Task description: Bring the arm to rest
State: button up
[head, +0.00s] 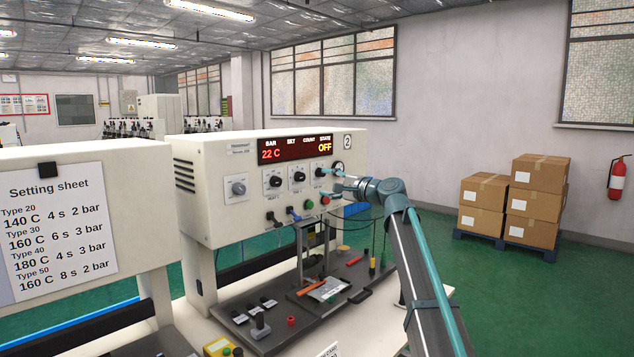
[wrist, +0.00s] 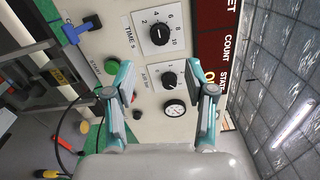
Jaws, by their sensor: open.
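My gripper (head: 331,184) is in front of the right part of the cream press machine's front panel (head: 215,214), its two teal fingers apart with nothing between them. My arm reaches up to it from the lower right. In the wrist view my gripper (wrist: 160,85) is open, facing the panel. The air knob (wrist: 169,80) and a round pressure gauge (wrist: 174,108) show between the fingers. I cannot tell if a finger touches the panel. The red display (head: 295,149) reads 22 C and OFF.
A green button (head: 309,204) and a blue lever (head: 293,214) are on the panel's lower part. The press bed (head: 262,307) below holds small tools. A setting sheet (head: 60,225) hangs at left. Stacked cartons (head: 533,203) stand at right, with bare green floor before them.

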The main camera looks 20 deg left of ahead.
jog(key=shift+s+d, duration=0.25)
jog(key=shift+d, duration=0.4)
